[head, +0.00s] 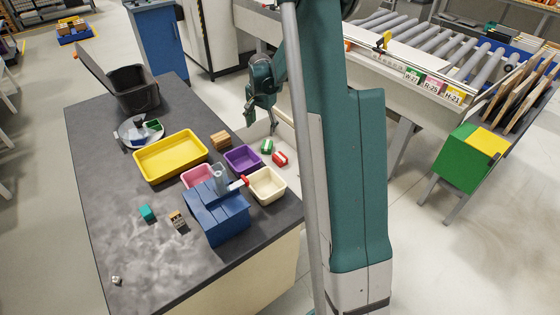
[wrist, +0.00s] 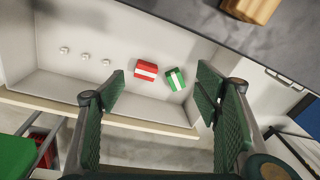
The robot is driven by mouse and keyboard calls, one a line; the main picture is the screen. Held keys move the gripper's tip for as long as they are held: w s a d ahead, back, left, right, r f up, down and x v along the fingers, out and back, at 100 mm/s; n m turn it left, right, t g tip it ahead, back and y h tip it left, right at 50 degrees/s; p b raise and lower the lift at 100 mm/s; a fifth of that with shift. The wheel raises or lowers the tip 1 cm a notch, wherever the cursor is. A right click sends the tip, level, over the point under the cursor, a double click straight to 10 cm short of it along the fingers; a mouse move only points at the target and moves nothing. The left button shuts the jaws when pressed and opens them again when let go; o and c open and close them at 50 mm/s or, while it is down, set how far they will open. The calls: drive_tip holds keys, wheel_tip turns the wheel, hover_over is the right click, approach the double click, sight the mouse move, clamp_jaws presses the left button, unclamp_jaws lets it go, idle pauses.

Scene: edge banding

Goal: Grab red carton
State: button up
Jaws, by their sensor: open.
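The green carton (head: 267,146) lies close to the red one in the head view. My gripper (head: 248,118) is above the trough, apart from both cartons. In the wrist view my gripper (wrist: 160,92) has its fingers spread wide and empty, with both cartons seen beyond the gap between them.
On the table (head: 100,190) stand a purple bin (head: 243,159), a cream bin (head: 267,186), a pink bin (head: 197,177), a yellow tray (head: 170,157) and a blue box (head: 216,213). A brown block (head: 220,140) is near the trough.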

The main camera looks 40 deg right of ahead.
sight(280, 156)
drive_tip(key=d+f+m, duration=0.1)
drive_tip(key=d+f, duration=0.3)
drive_tip(key=f, duration=0.2)
drive_tip(key=w+d+f+m+g, duration=0.1)
drive_tip(key=d+f, duration=0.2)
drive_tip(key=f, duration=0.4)
drive_tip(key=w+d+f+m, duration=0.1)
drive_tip(key=d+f+m, duration=0.1)
drive_tip(key=d+f, duration=0.2)
drive_tip(key=shift+w+d+f+y+b, duration=0.1)
drive_tip(key=shift+d+f+y+b, duration=0.1)
drive_tip(key=shift+f, duration=0.4)
drive_tip(key=shift+d+f+y+b, duration=0.1)
drive_tip(key=shift+d+f, duration=0.05)
drive_tip(key=shift+f, duration=0.45)
drive_tip(key=shift+f, duration=1.3)
drive_tip(key=shift+f+b, duration=0.85)
drive_tip(key=shift+f, duration=1.75)
drive_tip(key=c, duration=1)
